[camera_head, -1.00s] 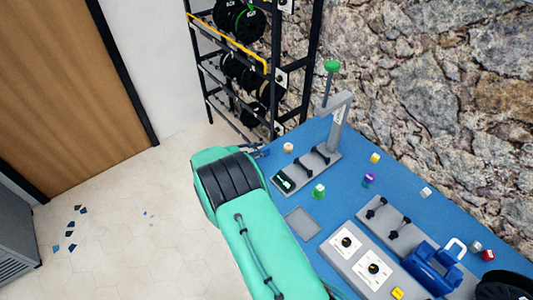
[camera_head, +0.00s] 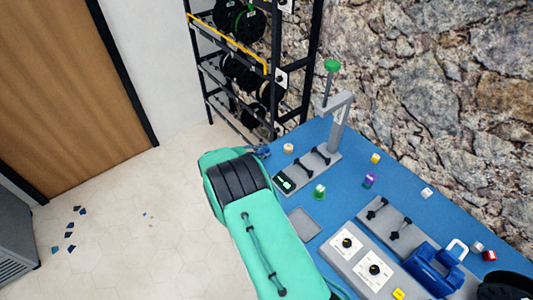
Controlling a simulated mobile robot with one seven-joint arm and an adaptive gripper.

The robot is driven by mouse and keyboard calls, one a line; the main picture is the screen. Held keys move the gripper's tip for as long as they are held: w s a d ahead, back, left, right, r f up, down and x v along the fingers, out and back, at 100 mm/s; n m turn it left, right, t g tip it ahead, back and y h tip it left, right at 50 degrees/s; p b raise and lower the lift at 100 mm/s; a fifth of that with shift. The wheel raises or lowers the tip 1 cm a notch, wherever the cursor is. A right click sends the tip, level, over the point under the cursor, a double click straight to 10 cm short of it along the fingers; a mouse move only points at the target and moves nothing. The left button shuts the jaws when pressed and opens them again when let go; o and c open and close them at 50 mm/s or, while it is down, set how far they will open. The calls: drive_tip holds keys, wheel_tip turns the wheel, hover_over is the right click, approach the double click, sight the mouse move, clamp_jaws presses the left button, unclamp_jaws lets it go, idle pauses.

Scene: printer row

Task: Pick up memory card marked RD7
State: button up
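I cannot make out a memory card marked RD7; lettering on the small pieces is too small to read. Small pieces stand on the blue table (camera_head: 345,200): a tan one (camera_head: 288,148), a yellow one (camera_head: 375,158), a purple one (camera_head: 369,180), a green and white one (camera_head: 319,192) and a white one (camera_head: 426,193). My green arm crosses the table's left edge.
A grey stand (camera_head: 337,130) with a green knob rises at the table's back. A flat grey tray (camera_head: 304,223) lies beside my arm. A dial panel (camera_head: 358,262) and a blue caddy (camera_head: 435,265) stand at the right. A black spool rack (camera_head: 275,75) stands behind.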

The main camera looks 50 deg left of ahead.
drive_tip(key=c, duration=0.4)
drive_tip(key=shift+r, duration=0.15)
drive_tip(key=shift+r, duration=0.6)
wheel_tip(320, 180, up, 2)
drive_tip(key=shift+r+p, duration=0.15)
drive_tip(key=shift+p, duration=0.35)
drive_tip(key=s+d, duration=0.2)
drive_tip(key=d, duration=0.2)
drive_tip(key=s+d+p, duration=0.1)
drive_tip(key=s+d, duration=0.2)
drive_tip(key=d, duration=0.2)
drive_tip(key=s+d+r+p, duration=0.1)
drive_tip(key=s+d, duration=0.1)
drive_tip(key=d, duration=0.3)
drive_tip(key=shift+s+r, duration=0.1)
drive_tip(key=shift+s, duration=0.25)
